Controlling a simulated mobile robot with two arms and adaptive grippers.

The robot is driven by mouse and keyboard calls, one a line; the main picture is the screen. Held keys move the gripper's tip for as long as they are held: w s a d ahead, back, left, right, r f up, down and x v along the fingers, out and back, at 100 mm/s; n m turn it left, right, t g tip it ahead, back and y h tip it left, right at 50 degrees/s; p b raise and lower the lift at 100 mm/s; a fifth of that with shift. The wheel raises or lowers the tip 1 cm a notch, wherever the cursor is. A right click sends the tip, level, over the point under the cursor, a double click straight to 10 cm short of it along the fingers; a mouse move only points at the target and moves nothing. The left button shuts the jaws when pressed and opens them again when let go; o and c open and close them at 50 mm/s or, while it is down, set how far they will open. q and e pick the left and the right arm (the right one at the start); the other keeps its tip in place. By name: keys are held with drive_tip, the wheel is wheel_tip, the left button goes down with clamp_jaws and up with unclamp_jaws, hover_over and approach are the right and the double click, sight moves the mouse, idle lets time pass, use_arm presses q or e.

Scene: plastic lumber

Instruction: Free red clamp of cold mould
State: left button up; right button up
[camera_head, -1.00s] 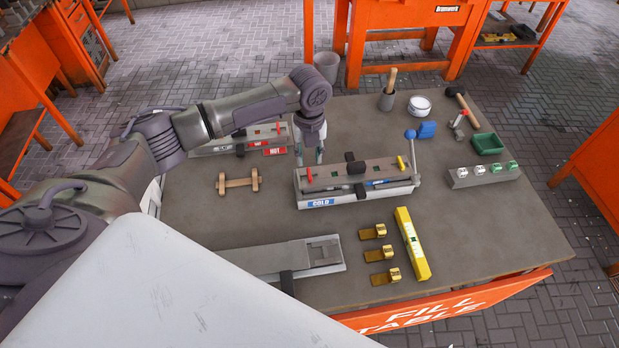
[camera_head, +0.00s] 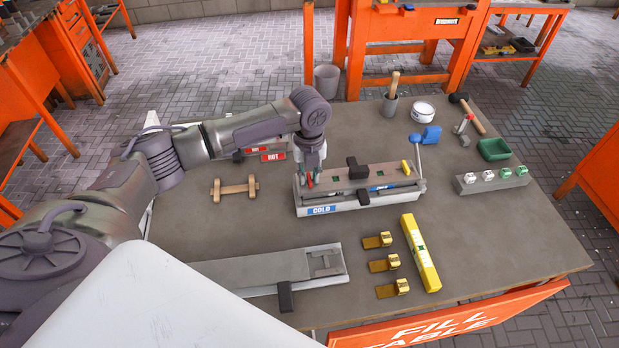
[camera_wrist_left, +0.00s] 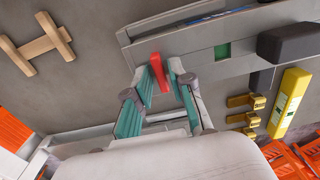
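The cold mould (camera_head: 345,201) is a long grey block with a blue COLD label, lying mid-table; it also shows in the left wrist view (camera_wrist_left: 205,62). Its red clamp (camera_wrist_left: 158,71) is a small upright lever at the mould's left end, mostly hidden by my fingers in the head view (camera_head: 309,178). My left gripper (camera_head: 313,180) points down over that end. In the left wrist view its teal-padded fingers (camera_wrist_left: 161,76) stand either side of the red clamp, apparently open. A yellow clamp (camera_head: 406,166) stands at the mould's right end. My right gripper is out of view.
A black block (camera_head: 357,168) sits on the mould's middle. The hot mould with its red HOT label (camera_head: 272,156) lies behind my arm. A wooden piece (camera_head: 235,188) lies left; a long grey mould (camera_head: 265,270), brass clips (camera_head: 383,265) and a yellow level (camera_head: 420,252) lie in front.

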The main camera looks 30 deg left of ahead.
use_arm(q)
clamp_jaws()
drive_tip(key=shift+r+n+p, duration=0.1)
drive_tip(key=shift+n+p, duration=0.3)
drive_tip(key=shift+p, duration=0.2)
drive_tip(key=shift+n+p, duration=1.45)
drive_tip(key=shift+n, duration=0.45)
drive_tip(key=shift+p, duration=0.3)
